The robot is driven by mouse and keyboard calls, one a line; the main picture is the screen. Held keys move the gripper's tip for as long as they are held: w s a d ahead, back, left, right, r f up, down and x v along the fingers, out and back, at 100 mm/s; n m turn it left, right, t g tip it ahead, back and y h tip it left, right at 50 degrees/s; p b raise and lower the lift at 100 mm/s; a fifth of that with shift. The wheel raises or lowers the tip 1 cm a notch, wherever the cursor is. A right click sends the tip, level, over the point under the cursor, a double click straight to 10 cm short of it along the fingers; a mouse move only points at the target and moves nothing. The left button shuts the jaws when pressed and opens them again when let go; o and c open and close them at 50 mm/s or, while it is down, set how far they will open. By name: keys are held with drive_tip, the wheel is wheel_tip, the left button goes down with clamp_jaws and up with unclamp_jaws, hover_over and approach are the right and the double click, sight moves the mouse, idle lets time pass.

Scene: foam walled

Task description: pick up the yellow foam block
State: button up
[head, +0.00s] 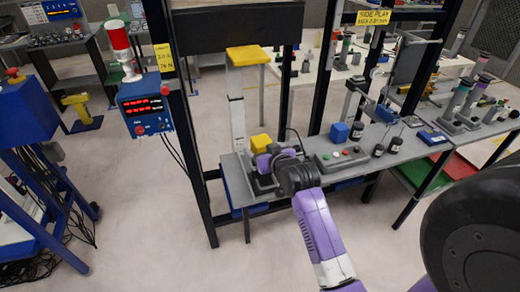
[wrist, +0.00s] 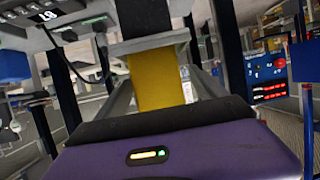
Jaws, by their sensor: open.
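The yellow foam block (head: 261,142) is at the left end of the grey bench, just beyond my gripper in the head view. The lower part of it is hidden by my purple hand. In the wrist view the yellow block (wrist: 158,78) fills the middle, with a grey finger on each side of it. My gripper (wrist: 163,82) is open around or just short of the block; I cannot tell how deep the fingers reach. I see no clear contact. In the head view my gripper (head: 264,156) is partly hidden by its own wrist.
A white post with a yellow top (head: 248,56) rises behind the block. A button box (head: 341,158), a blue cube (head: 339,132) and dark cylinders (head: 378,150) stand to the right on the grey bench (head: 400,160). A dark frame upright (head: 190,150) stands left.

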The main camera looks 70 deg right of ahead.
drive_tip(key=x, duration=0.4)
drive_tip(key=shift+d+p, duration=0.1)
drive_tip(key=shift+p, duration=0.25)
drive_tip(key=c, duration=1.5)
